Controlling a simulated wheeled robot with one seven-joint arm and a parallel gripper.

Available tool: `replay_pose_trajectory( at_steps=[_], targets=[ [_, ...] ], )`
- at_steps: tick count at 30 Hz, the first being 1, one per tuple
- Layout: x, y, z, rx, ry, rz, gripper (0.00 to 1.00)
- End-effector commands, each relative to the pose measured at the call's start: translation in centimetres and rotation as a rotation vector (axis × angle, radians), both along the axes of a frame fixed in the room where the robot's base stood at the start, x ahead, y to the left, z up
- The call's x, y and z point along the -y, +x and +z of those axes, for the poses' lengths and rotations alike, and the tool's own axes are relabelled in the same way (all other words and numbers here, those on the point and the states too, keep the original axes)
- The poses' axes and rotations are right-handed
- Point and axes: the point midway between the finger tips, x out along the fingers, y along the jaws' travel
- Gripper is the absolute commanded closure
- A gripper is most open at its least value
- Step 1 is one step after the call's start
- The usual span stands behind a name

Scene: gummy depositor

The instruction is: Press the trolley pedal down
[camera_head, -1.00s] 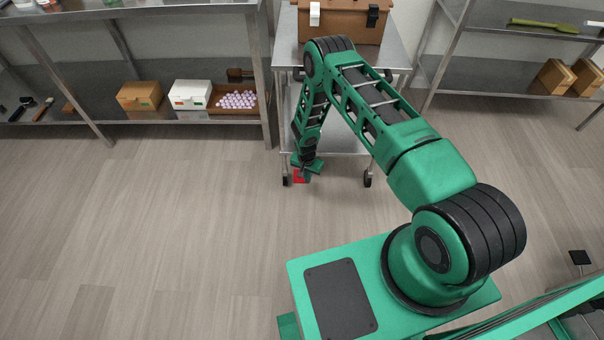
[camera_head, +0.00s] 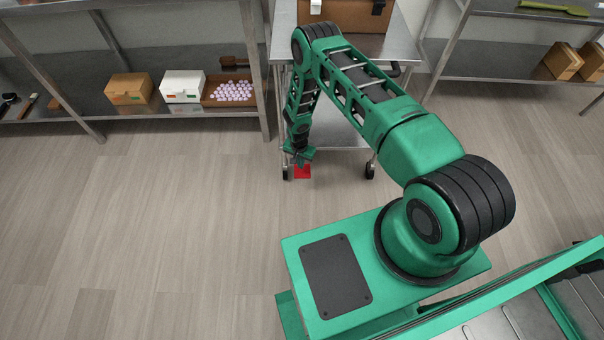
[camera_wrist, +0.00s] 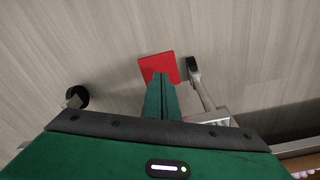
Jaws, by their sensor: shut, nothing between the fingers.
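The red pedal (camera_head: 302,172) sits low at the front of the metal trolley (camera_head: 338,158), near its front left caster. In the wrist view the red pedal (camera_wrist: 160,66) shows as a flat square plate beyond my fingertips. My gripper (camera_head: 301,160) is shut and empty, pointing down at the pedal. In the wrist view my gripper's closed green fingers (camera_wrist: 160,88) overlap the pedal's near edge. I cannot tell whether the fingertips touch it. The fingers and arm hide part of the pedal and of the trolley.
A brown case (camera_head: 345,14) stands on the trolley top. The left shelf (camera_head: 150,112) holds a brown box (camera_head: 128,90), a white box (camera_head: 182,87) and a tray of pale pieces (camera_head: 229,102). Another shelf (camera_head: 520,77) stands at right. The floor in front is clear.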

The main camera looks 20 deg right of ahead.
Motion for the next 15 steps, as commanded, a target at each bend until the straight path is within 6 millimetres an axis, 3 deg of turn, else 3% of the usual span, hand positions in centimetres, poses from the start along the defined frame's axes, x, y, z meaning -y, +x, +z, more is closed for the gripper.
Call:
replay_pose_trajectory(
  at_steps=[15],
  targets=[
    [0.6, 0.3, -5.4, 0.0, -0.001, -0.003, 1.0]
  ],
)
